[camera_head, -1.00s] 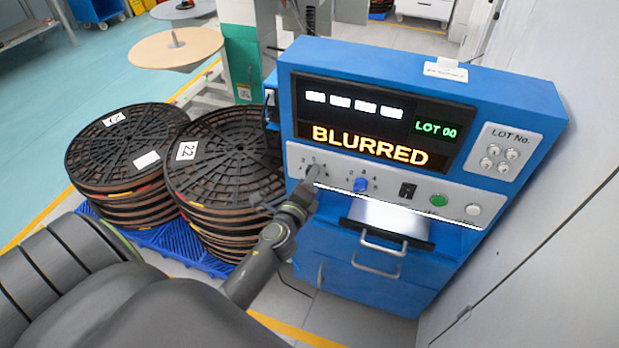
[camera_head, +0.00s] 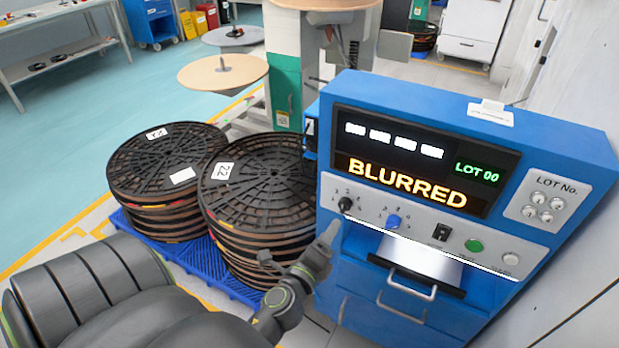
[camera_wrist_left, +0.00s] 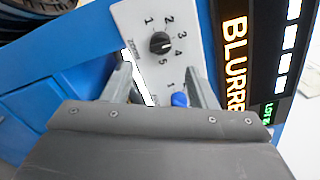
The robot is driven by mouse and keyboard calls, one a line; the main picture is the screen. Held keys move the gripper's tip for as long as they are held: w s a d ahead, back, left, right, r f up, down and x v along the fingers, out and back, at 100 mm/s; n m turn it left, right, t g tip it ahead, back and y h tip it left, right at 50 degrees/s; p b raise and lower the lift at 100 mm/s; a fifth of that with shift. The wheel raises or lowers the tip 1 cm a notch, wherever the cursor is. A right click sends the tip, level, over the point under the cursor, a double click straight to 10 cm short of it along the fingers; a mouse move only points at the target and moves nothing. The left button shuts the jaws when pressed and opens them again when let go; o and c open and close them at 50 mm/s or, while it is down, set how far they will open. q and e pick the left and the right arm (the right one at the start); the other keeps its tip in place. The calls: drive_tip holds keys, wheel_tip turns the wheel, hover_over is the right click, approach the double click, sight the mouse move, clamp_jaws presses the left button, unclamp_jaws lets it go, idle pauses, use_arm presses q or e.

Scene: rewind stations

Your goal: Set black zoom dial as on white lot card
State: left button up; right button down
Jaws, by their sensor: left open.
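The black zoom dial (camera_head: 346,204) is on the grey panel at the left of the blue machine. In the left wrist view the black dial (camera_wrist_left: 160,43) has numbers 1 to 5 around it, and its pale mark seems to point near 4. The white lot card (camera_head: 490,113) lies on top of the machine; its print is too small to read. My left gripper (camera_head: 331,231) is just below the dial, apart from it. In the left wrist view my left gripper (camera_wrist_left: 160,80) is open and empty, its fingers short of the dial. My right gripper is out of view.
A blue dial (camera_head: 393,222), a black switch (camera_head: 441,232), a green button (camera_head: 474,245) and a white button (camera_head: 511,259) sit right of the dial. The display (camera_head: 407,183) reads BLURRED and LOT 00. Stacked black reels (camera_head: 258,185) stand left of the machine.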

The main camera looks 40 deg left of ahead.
use_arm(q)
drive_tip(key=b+v, duration=0.2)
drive_tip(key=v, duration=0.6)
drive_tip(key=shift+s, duration=0.35)
drive_tip(key=s+f+n+g+h+p, duration=0.1)
drive_tip(key=s+f+n+g, duration=0.15)
drive_tip(key=f, duration=0.75)
drive_tip(key=s+f+n+g+h, duration=0.1)
drive_tip(key=f+n+g, duration=0.25)
drive_tip(key=f, duration=0.55)
drive_tip(key=s+f+n+g+p, duration=0.1)
drive_tip(key=s+f+n+g, duration=0.15)
drive_tip(key=f, duration=0.75)
drive_tip(key=s+a+f+n+g+p, duration=0.1)
drive_tip(key=s+f+n+g, duration=0.3)
drive_tip(key=s, duration=0.7)
drive_tip(key=s+a+f+n+g+h, duration=0.1)
drive_tip(key=s+f+n+g, duration=0.2)
drive_tip(key=s+f+n, duration=0.5)
drive_tip(key=s+f, duration=0.3)
drive_tip(key=f, duration=0.1)
drive_tip(key=shift+s+g+p, duration=0.2)
drive_tip(key=shift+g+p, duration=0.15)
drive_tip(key=shift+p, duration=0.05)
drive_tip(key=shift+f, duration=0.1)
